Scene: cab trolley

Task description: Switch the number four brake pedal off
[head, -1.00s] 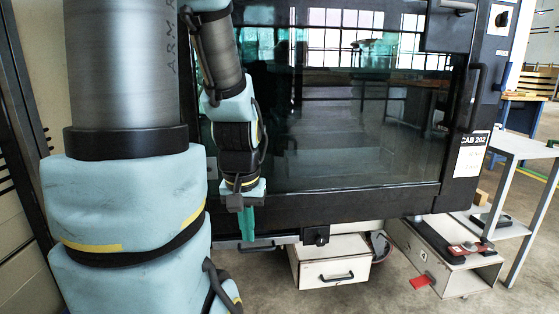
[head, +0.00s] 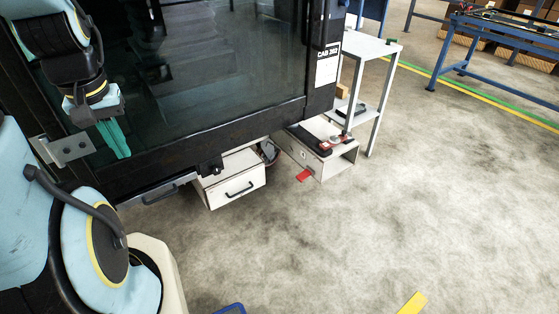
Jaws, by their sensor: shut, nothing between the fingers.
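A small red pedal (head: 304,175) sticks out low at the front of a beige box (head: 326,168) near the floor, right of the middle in the head view. It is probably the brake pedal; I can read no number on it, and its on or off state is too small to tell. My gripper (head: 116,140) has green fingers that point down in front of the dark glass cabinet at upper left. The fingers are together and empty. The gripper is well to the left of the pedal and higher, touching nothing that I can see.
A white trolley frame (head: 374,110) stands behind the box. A blue-framed table (head: 500,45) is far right.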

